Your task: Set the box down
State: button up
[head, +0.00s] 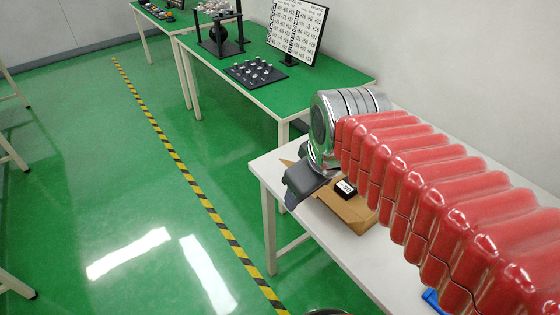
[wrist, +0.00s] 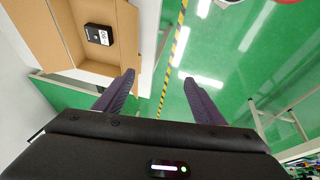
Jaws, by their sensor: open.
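A brown open cardboard box (head: 352,210) sits on the white table, partly hidden behind my arm in the head view. In the wrist view the box (wrist: 126,38) is at the upper left. A small black block with a white label (head: 346,189) lies inside it; it also shows in the wrist view (wrist: 99,34). My gripper (wrist: 160,80) is open, with nothing between its two dark fingers. The left finger's tip appears close to the box's near edge; I cannot tell whether they touch. In the head view my gripper (head: 304,183) is at the table's left end, beside the box.
The white table (head: 270,170) has its left edge under my gripper. A green-topped table (head: 335,77) behind it holds a black tray with several silver pieces (head: 256,72) and a number board (head: 298,30). Green floor with a striped line (head: 185,178) is open at left.

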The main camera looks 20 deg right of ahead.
jog(key=s+a+m, duration=0.1)
jog(key=s+m, duration=0.1)
jog(key=s+a+f+m+t, duration=0.1)
jog(key=s+m, duration=0.1)
jog(key=shift+a, duration=0.4)
jog(key=shift+d, duration=0.1)
